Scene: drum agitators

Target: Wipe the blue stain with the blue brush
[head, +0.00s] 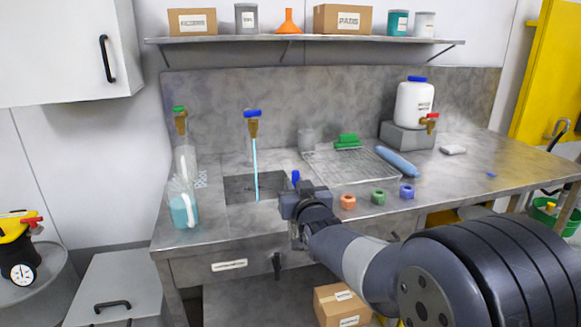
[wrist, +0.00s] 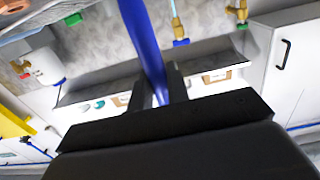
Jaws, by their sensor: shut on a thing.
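My gripper (head: 302,203) is at the front edge of the counter, just right of the sink. In the wrist view its fingers (wrist: 159,88) are shut on the long blue handle of the blue brush (wrist: 144,38). In the head view only a small blue end of the brush (head: 296,176) shows above my gripper; I cannot make out the bristles. A small flat blue patch, seemingly the blue stain (head: 491,174), lies on the right part of the counter, well away from my gripper.
Water runs from the blue-handled tap (head: 253,114) into the sink (head: 235,188). Right of my gripper stand orange (head: 348,202), green (head: 378,197) and blue (head: 407,191) rings. Behind them are a wire rack (head: 335,165), a green brush (head: 348,140) and a blue cylinder (head: 397,161).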

